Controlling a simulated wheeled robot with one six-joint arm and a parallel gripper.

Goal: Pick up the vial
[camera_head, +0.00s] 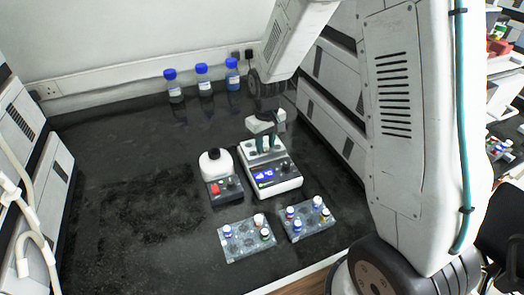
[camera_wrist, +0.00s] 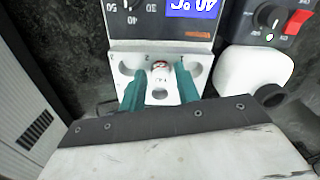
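A small vial with a reddish-brown top (camera_wrist: 160,65) sits in a hole of the white block on the heating device (camera_wrist: 205,47), which has a lit blue display. The device also shows in the head view (camera_head: 288,185). My gripper (camera_wrist: 161,80) points down over the block, its two teal fingers apart, one on each side of the vial. I see a gap between each finger and the vial. In the head view my gripper (camera_head: 268,143) is over the device and hides the vial.
A device with a white round top (camera_head: 216,162) and red switch stands left of the heater. Two grey racks (camera_head: 234,250) (camera_head: 322,228) with several capped vials lie in front. Blue-capped bottles (camera_head: 203,85) stand at the back. The dark bench (camera_head: 130,200) is clear on the left.

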